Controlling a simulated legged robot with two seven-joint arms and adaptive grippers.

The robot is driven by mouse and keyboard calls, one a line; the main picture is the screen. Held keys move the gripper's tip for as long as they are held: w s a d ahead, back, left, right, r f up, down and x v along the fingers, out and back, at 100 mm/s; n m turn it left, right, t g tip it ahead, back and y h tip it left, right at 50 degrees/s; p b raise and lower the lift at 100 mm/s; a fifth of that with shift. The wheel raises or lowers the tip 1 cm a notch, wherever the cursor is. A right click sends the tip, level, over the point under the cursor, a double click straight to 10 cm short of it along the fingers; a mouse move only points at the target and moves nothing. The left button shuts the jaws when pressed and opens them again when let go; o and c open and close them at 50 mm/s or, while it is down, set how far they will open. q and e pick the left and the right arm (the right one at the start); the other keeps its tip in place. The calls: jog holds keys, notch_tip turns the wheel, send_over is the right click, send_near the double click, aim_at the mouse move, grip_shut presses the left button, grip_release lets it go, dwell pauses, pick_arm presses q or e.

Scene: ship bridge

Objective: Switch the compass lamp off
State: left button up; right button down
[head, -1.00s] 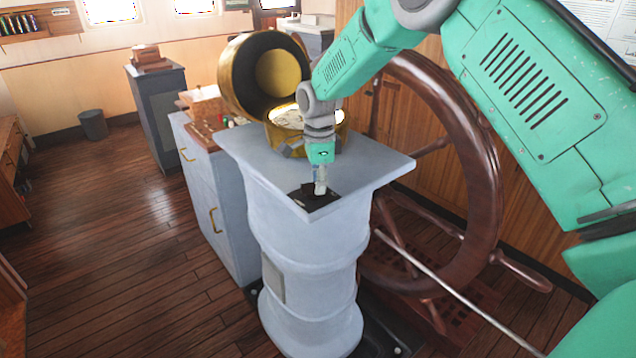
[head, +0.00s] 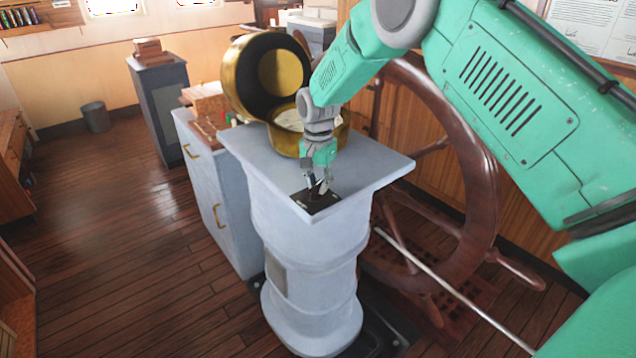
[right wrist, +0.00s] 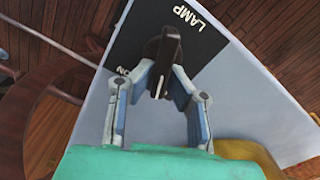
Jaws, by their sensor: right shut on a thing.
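The lamp switch is a black knob (right wrist: 164,48) with a white line, on a black plate (head: 322,204) at the front corner of the pale pedestal top (head: 370,167). In the right wrist view the plate reads "LAMP", with "ON" partly hidden by the left finger. The white line points down toward my palm. My right gripper (head: 318,188) is shut on the knob, one finger on each side (right wrist: 160,82). The brass compass (head: 283,143) stands behind it with its round hood (head: 238,88) tipped open. Its card looks dim and is partly hidden by my wrist. My left gripper is not in view.
A large wooden steering wheel (head: 485,200) stands close at the right of the pedestal, behind my right arm. A grey cabinet (head: 215,185) with wooden boxes on top stands at the left.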

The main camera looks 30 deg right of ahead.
jog(key=shift+w+r+n, duration=0.3)
jog(key=shift+w+n, duration=0.05)
jog(key=shift+n, duration=0.45)
jog(key=c, duration=1.7)
grip_release()
jog(key=shift+o, duration=0.6)
jog(key=shift+f, duration=0.2)
jog(key=shift+r, duration=0.2)
notch_tip(320, 180, up, 12)
jog(key=shift+f, duration=0.25)
